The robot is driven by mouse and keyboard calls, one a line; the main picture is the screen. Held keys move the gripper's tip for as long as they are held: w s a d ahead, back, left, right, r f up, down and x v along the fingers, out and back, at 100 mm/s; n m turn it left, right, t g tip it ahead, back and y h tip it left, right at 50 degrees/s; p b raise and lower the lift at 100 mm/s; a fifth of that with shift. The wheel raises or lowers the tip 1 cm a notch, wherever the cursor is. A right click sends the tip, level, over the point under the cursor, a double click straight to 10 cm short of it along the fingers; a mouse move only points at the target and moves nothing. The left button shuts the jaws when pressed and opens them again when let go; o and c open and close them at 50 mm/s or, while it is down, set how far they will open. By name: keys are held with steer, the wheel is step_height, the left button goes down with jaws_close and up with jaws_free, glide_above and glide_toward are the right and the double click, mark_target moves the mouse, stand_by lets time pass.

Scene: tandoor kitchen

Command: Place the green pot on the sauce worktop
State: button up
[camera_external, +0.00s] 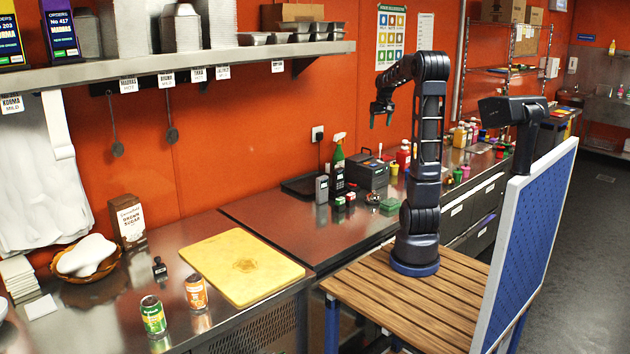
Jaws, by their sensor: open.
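My gripper (381,117) hangs in the air with its fingers pointing down, open and empty, above and behind the counter. A small green pot (457,176) stands on the steel counter right of my arm, next to a pink pot; it is small in this view. A flat green item (390,205) lies on the counter just left of my arm, and I cannot tell what it is. The steel worktop (482,157) with sauce bottles runs along the wall to the right; no label for it can be read. My gripper is well apart from all of these.
A pink pot (465,171), a yellow pot (394,169) and several bottles crowd the counter behind my arm. A grey box-shaped device (367,175) and a green spray bottle (338,152) stand to the left. A shelf (200,62) overhangs at left.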

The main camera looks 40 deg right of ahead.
steer(key=s+a+r+n+t, duration=0.1)
steer(key=s+a, duration=0.4)
steer(key=a, duration=0.6)
steer(key=s+a+n, duration=0.1)
steer(key=s+a, duration=0.3)
steer(key=a, duration=0.6)
steer(key=s+a+f+n+t+y, duration=0.1)
steer(key=s+a+f, duration=0.4)
steer(key=s+a, duration=0.6)
steer(key=shift+s+a+f+n+y, duration=0.15)
steer(key=shift+s+a+n+y, duration=0.2)
steer(key=shift+s+n, duration=0.6)
steer(key=shift+s+m, duration=0.25)
steer(key=shift+o, duration=1.4)
